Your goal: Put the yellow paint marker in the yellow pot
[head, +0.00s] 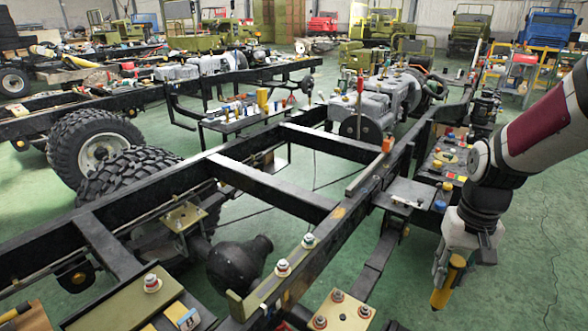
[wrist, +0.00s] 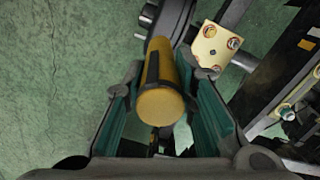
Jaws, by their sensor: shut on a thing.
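My gripper (head: 450,266) is at the lower right of the head view, shut on the yellow paint marker (head: 446,285). The marker hangs below the fingers, slightly tilted, clear of the frame and above the green floor. In the wrist view the marker (wrist: 163,103) lies between the two teal-padded fingers, with its round end toward the camera and a dark band on it. A yellow upright container (head: 262,97) stands on a dark bench at the back; it may be the yellow pot, but it is too small to tell.
A black chassis frame (head: 265,187) fills the middle. A narrow dark shelf (head: 428,181) with small coloured items lies left of my arm. A mount plate with bolts (head: 340,312) is at the bottom. Open green floor (head: 530,235) lies at right.

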